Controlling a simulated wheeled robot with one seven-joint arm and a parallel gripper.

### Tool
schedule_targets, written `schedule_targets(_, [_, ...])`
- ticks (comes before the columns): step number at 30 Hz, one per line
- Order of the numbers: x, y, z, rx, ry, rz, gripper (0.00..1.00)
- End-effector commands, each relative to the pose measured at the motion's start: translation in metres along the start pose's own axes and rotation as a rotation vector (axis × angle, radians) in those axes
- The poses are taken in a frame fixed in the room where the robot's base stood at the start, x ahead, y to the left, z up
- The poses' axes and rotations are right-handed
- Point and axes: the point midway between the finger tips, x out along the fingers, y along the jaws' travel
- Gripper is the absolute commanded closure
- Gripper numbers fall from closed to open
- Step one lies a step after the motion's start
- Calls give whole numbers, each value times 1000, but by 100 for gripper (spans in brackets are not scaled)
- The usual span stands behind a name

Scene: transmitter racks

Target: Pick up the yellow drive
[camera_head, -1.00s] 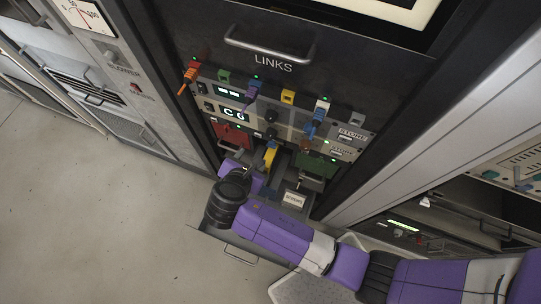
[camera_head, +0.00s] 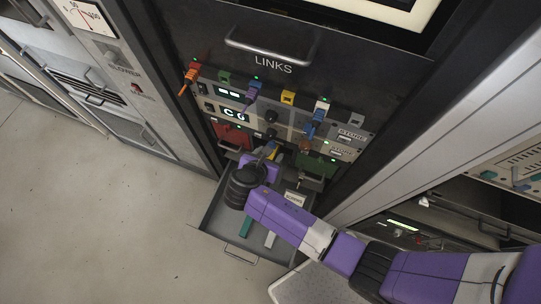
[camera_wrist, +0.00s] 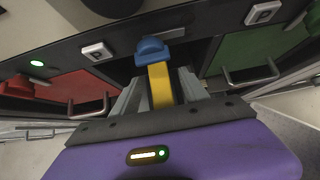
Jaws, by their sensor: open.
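The yellow drive (camera_wrist: 160,86) shows in the wrist view as a yellow stick with a blue piece at its far end. It lies between the two grey fingers of my gripper (camera_wrist: 161,92), which are open. I cannot tell whether either finger touches it. In the head view only a small part of the yellow drive (camera_head: 273,151) shows at the lower rack panel, just beyond my gripper (camera_head: 268,152). My wrist and gripper body hide the rest there.
An open drawer (camera_head: 215,215) lies below my gripper, with a green stick (camera_head: 246,227) and a grey stick (camera_head: 270,239) inside. Red (camera_head: 231,134) and green (camera_head: 316,165) panels with handles flank the drive. Orange, purple and blue plugs hang on the panel above.

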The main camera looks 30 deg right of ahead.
Motion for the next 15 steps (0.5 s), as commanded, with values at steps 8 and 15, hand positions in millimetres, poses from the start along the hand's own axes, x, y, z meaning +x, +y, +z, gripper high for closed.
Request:
schedule_targets(8, [1,0,0,1,0,0,57])
schedule_targets(15, [1,0,0,1,0,1,100])
